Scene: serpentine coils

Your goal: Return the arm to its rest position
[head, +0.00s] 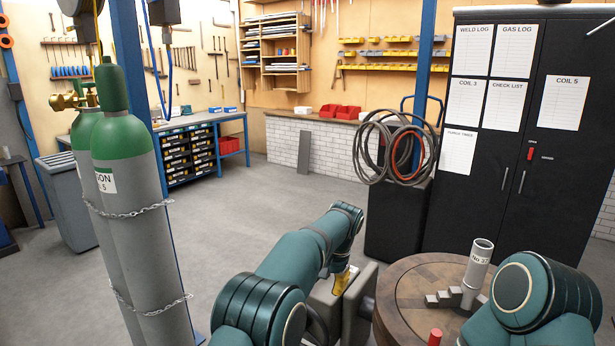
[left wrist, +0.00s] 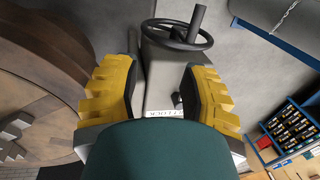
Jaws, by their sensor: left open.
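My left arm reaches forward from the bottom middle of the head view. Its gripper (head: 343,280) hangs low left of the round wooden table, with one yellow finger pad showing. In the left wrist view my left gripper (left wrist: 160,78) is open, its two yellow pads wide apart with nothing held between them. Beyond the pads is a grey machine body (left wrist: 158,85) with a black handwheel (left wrist: 178,34); I cannot tell whether it touches the fingers. Part of my right arm shows at the lower right of the head view; its gripper is not in view.
The round wooden table (head: 410,282) holds a grey pipe (head: 477,262), stepped metal blocks (head: 440,299) and a red-topped piece (head: 435,337). Chained gas cylinders (head: 135,220) stand left. A black cabinet (head: 555,150) and hung coils (head: 390,147) are behind. The middle floor is clear.

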